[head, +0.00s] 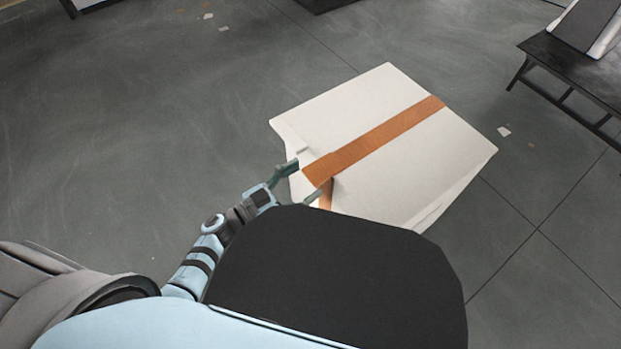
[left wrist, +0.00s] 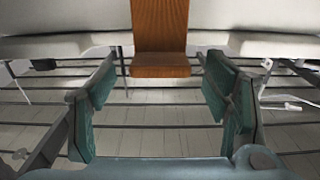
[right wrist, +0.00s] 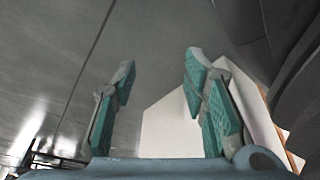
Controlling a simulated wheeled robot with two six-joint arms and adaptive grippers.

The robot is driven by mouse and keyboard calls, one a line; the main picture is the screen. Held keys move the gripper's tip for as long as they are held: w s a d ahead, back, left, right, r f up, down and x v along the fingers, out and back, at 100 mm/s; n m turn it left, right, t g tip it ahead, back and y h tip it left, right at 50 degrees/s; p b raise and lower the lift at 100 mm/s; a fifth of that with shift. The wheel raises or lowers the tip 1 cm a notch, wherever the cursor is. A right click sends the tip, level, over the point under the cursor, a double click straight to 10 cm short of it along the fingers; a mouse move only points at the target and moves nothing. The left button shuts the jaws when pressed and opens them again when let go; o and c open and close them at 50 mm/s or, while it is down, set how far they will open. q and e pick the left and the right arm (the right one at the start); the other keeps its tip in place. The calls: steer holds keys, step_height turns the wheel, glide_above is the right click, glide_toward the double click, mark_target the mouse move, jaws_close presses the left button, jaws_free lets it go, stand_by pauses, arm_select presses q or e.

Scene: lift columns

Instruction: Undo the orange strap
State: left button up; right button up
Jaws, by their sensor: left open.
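The orange strap (head: 375,138) runs across the top of a white box (head: 410,165) and folds down over its near edge. In the left wrist view, the strap's end (left wrist: 160,66) hangs between the fingers, with space on both sides. My left gripper (head: 309,180) is open at the near edge of the box, with its fingers (left wrist: 160,78) either side of the strap and no visible grip on it. My right gripper (right wrist: 160,70) is open and empty in its wrist view, with the white box (right wrist: 170,130) beyond it. It does not show in the head view.
A dark bench (head: 565,65) with a grey and white item on it stands at the upper right. The grey floor (head: 130,150) to the left of the box is mostly clear, with a few small scraps. My own dark body hides the area just before the box.

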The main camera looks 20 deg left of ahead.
arm_select(q)
steer(key=shift+x, duration=1.4)
jaws_close()
arm_select(e)
steer(key=shift+w+a+r, duration=0.1)
steer(key=shift+w+r, duration=0.35)
steer(key=shift+r, duration=0.05)
arm_select(q)
steer(key=shift+s+a, duration=0.1)
